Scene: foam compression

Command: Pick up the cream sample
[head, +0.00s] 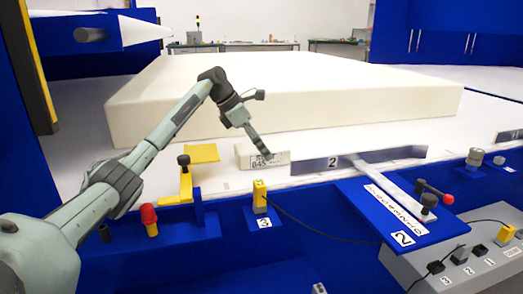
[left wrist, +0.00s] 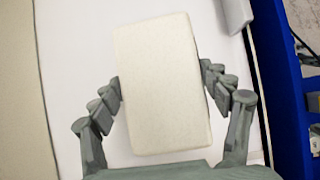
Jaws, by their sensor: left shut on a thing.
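The cream sample (head: 243,155) is a small pale block with a printed label on its front. It is on the white bed in the head view, just left of the plate marked 2. My left gripper (head: 268,156) reaches down to it from the upper left. In the left wrist view the sample (left wrist: 165,85) lies between the two fingers of my left gripper (left wrist: 165,92), which press on its long sides. I cannot tell whether the sample is clear of the bed. My right gripper is not in view.
A large cream foam block (head: 290,95) lies behind the sample. A metal plate marked 2 (head: 375,156) stands to its right. A yellow bracket (head: 202,153) is at the left, and a blue panel with a red-knobbed lever (head: 435,193) is at the front right.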

